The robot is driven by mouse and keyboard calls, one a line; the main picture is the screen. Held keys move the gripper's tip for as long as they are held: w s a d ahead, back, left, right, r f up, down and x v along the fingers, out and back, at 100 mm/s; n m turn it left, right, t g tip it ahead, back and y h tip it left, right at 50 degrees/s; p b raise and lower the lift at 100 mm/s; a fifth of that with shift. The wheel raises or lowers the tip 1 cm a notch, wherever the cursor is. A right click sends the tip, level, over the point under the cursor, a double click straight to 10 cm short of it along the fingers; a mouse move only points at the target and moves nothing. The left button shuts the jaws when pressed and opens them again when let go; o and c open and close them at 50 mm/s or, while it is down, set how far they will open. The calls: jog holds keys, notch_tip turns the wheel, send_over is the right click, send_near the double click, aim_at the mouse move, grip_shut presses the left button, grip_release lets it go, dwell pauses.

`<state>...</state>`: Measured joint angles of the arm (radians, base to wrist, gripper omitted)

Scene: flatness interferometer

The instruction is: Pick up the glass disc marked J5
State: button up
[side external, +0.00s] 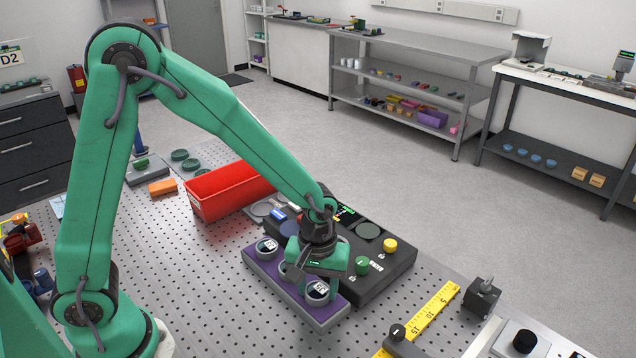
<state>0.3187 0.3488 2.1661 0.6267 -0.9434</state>
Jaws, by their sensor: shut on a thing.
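A purple-topped rack (258,267) lies on the perforated bench and bears round glass discs with small labels. One disc (267,248) sits at its far left end and another disc (317,291) at its near right end; their labels are too small to read surely. A third, middle disc (289,272) is partly hidden by my gripper. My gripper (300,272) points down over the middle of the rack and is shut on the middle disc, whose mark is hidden. I cannot tell whether this disc is clear of the rack.
A black instrument (385,275) with green and yellow knobs stands close behind the rack. A red bin (225,190) is at the back left. A yellow ruler (430,312) and a dark block (481,298) lie at the right. Bare bench (215,300) lies left of the rack.

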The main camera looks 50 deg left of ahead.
aim_at(318, 291)
jog(key=shift+r, duration=0.15)
jog(key=shift+r, duration=0.9)
notch_tip(318, 291, up, 2)
jog(key=shift+d+r, duration=0.1)
jog(key=shift+r, duration=0.1)
jog(key=s+d+r, duration=0.6)
jog(key=s+d, duration=0.1)
jog(key=s, duration=0.1)
jog(key=shift+s+d+r, duration=0.2)
jog(key=shift+s+r, duration=0.1)
jog(key=shift+s, duration=0.1)
jog(key=shift+w, duration=0.15)
